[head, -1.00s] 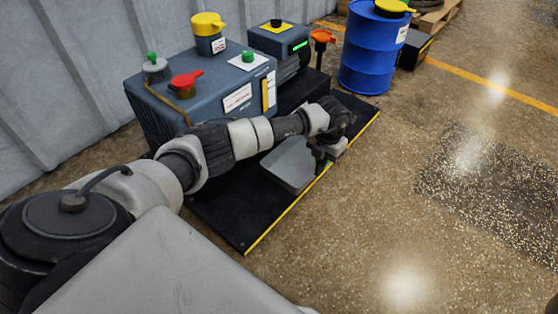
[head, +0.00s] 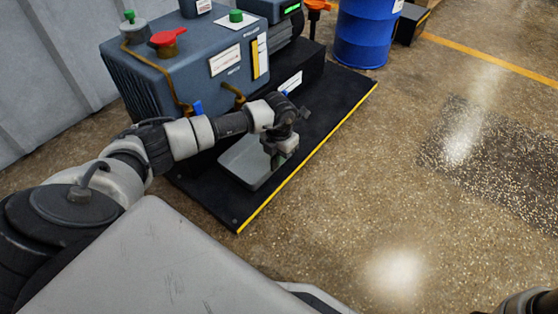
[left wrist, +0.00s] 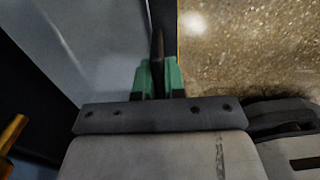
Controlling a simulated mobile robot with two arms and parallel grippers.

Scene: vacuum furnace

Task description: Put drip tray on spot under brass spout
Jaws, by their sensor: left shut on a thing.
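The grey drip tray (head: 238,162) is a shallow rectangular pan over the black base plate beside the pump. I cannot tell whether it touches the plate. My left gripper (head: 275,160) is shut on the tray's right edge. In the left wrist view, green fingertips (left wrist: 157,77) pinch the upright rim, and the tray floor (left wrist: 85,45) spreads to the left. A brass-coloured pipe (head: 240,96), perhaps the spout, comes off the pump's front, behind the tray. A brass part (left wrist: 12,132) also shows at the wrist view's left edge. The spot under the spout is not clearly visible. My right gripper is out of view.
The blue-grey pump housing (head: 190,70) with red and green caps stands behind the tray. The black base plate (head: 335,95) has a yellow front edge. A blue drum (head: 365,35) stands beyond it. The floor (head: 380,180) at right is open.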

